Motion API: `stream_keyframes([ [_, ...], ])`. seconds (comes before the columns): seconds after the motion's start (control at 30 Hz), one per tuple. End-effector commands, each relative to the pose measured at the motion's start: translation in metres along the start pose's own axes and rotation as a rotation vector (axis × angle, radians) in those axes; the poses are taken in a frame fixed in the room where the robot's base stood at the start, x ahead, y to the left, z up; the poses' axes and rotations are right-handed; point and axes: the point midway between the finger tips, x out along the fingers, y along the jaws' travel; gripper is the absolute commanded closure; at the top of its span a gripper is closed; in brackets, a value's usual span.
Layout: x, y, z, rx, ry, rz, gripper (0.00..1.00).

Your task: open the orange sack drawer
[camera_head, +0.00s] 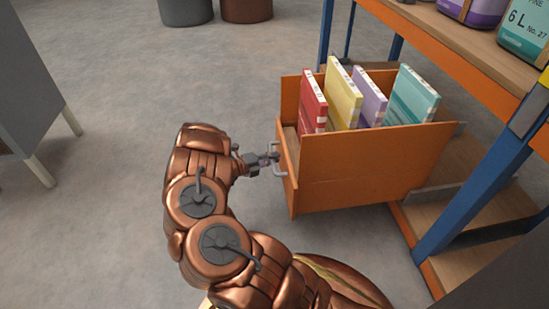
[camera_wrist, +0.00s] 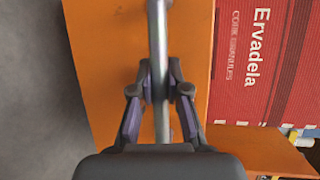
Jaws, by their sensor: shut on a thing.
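The orange sack drawer (camera_head: 365,172) stands pulled out from the shelf unit, with its inside in view. A red sack (camera_head: 312,103), a yellow sack (camera_head: 343,95), a purple sack (camera_head: 370,102) and a teal sack (camera_head: 408,95) stand upright in it. My gripper (camera_head: 270,159) is at the drawer's front, shut on the grey bar handle (camera_head: 281,173). In the wrist view the handle (camera_wrist: 158,40) runs between the two fingers of my gripper (camera_wrist: 160,92). The orange drawer front (camera_wrist: 100,50) and the red sack (camera_wrist: 268,70), lettered "Ervadela", lie beyond it.
The shelf unit has a blue post (camera_head: 470,200) and an orange beam (camera_head: 450,62), with tubs (camera_head: 526,32) on its top board. A grey cabinet (camera_head: 30,90) stands at the left. Two pots (camera_head: 246,8) stand at the back. The floor between is clear.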

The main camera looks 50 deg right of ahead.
Motion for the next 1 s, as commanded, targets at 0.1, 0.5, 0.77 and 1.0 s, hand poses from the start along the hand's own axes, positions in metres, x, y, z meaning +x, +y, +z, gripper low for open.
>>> stream_keyframes([
  [0.1,0.0,0.0,0.0,-0.001,-0.002,0.001,1.0],
  [0.5,0.002,0.0,0.0,0.0,0.002,0.0,0.59],
  [0.77,-0.002,0.0,0.0,0.0,0.001,0.0,0.59],
  [1.0,-0.035,0.0,0.001,0.0,-0.002,-0.001,0.59],
])
